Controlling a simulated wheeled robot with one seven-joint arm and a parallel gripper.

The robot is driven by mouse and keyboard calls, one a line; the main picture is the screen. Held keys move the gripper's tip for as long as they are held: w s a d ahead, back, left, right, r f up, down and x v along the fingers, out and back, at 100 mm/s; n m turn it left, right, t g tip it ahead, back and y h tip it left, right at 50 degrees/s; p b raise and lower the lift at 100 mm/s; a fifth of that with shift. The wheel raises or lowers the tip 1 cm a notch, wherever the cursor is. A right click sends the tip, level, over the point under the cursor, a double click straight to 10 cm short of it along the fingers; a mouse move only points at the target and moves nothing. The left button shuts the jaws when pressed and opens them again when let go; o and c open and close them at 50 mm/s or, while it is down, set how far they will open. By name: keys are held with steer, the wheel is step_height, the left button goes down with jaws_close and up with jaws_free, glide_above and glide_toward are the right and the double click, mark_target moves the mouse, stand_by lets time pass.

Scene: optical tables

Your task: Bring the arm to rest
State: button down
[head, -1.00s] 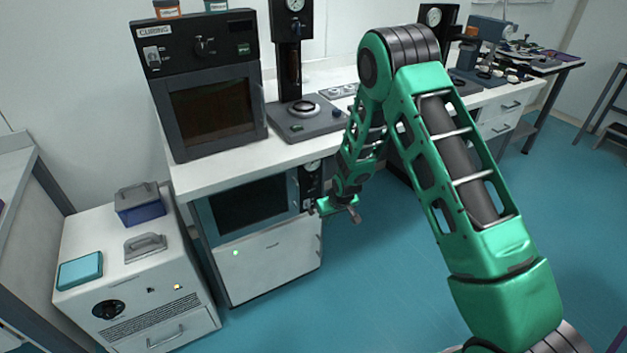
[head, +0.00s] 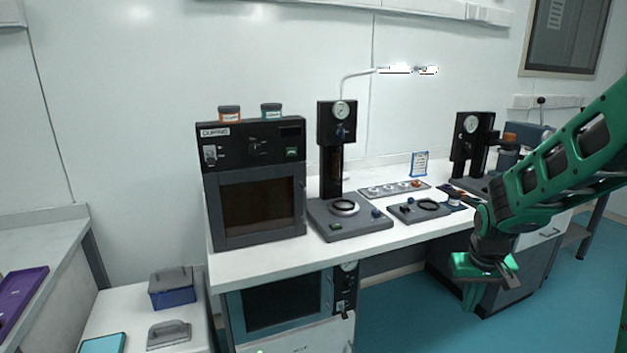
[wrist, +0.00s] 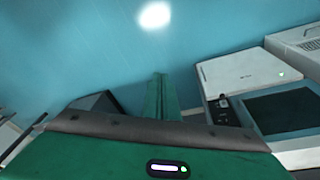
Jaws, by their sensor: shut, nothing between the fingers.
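My gripper (head: 470,291) hangs at the lower right in the head view, in front of the white bench (head: 392,236) and below the level of its top. It points down over the blue floor and touches nothing that I can see. In the wrist view the green fingers (wrist: 161,97) are together with nothing between them. My green arm comes in from the right edge of the head view, bent down at the wrist.
A black oven (head: 256,205) and a gauge press (head: 340,190) stand on the bench. A small plate device (head: 419,210) sits beside them. A low white cabinet (head: 125,310) carries a blue box (head: 172,288). Open floor (head: 400,320) lies below my gripper.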

steer(key=s+d+r+m, duration=0.1)
steer(key=s+r, duration=0.2)
steer(key=s, duration=0.6)
steer(key=s+d+r+m+g, duration=0.1)
steer(key=s+r+m, duration=0.1)
steer(key=s, duration=0.8)
steer(key=s+d+r+m+g+y, duration=0.1)
steer(key=s+r, duration=0.3)
steer(key=s, duration=0.5)
steer(key=shift+s+d+r+m, duration=0.2)
steer(key=shift+s+r+m, duration=0.05)
steer(key=shift+s+m, duration=0.15)
steer(key=shift+w, duration=0.1)
steer(key=shift+w+f, duration=0.25)
steer(key=shift+w, duration=0.35)
